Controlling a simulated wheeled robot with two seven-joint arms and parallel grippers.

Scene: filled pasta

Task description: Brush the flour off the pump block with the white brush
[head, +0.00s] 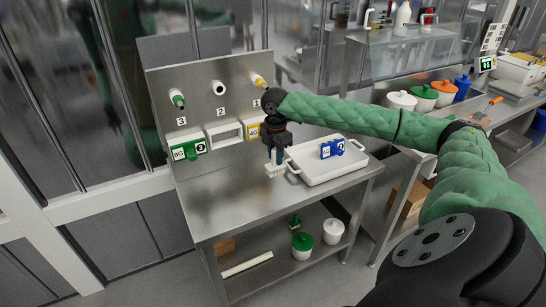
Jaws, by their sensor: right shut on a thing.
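My right gripper (281,158) is shut on what looks like the white brush (275,170), whose pale bristles point down. It is over the steel table, beside the left end of a white tray (318,178). Whether the bristles touch anything is too small to tell. A block with a blue front plate (327,151) and a blue knob sits in the tray. I cannot tell for sure which part is the pump block, and no flour can be made out. My left gripper is not in view.
The front left of the table (225,195) is clear. Lidded pots (401,100) stand on the right counter.

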